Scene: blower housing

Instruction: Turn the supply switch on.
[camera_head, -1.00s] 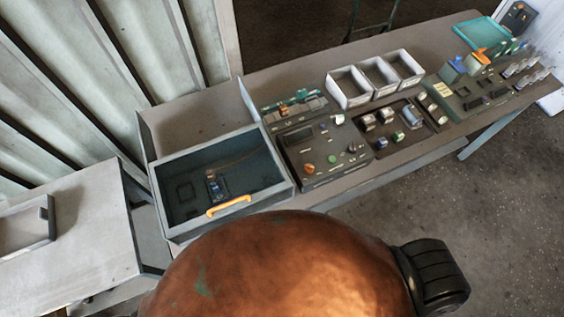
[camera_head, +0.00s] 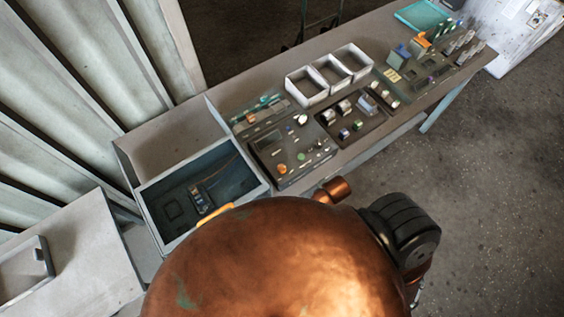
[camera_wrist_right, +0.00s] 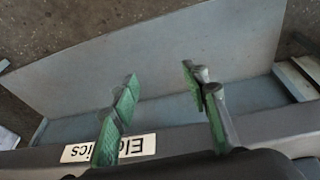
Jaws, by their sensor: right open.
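A dark control panel (camera_head: 285,150) lies on the bench, with an orange knob (camera_head: 282,168), a green button (camera_head: 302,156) and a small display on it. I cannot tell which control is the supply switch or how it is set. My right gripper (camera_wrist_right: 158,88) shows in the right wrist view, open and empty, its green fingers spread apart. Below it is a grey surface and an edge with a white label (camera_wrist_right: 108,149) reading partly "Electronics". My left gripper is not in view.
A blue-grey open box (camera_head: 165,215) with a yellow handle stands at the bench's left. White bins (camera_head: 330,72) and a dark tray of parts (camera_head: 350,125) lie right of the panel. A teal tray (camera_head: 418,14) is at the far end. The floor on the right is clear.

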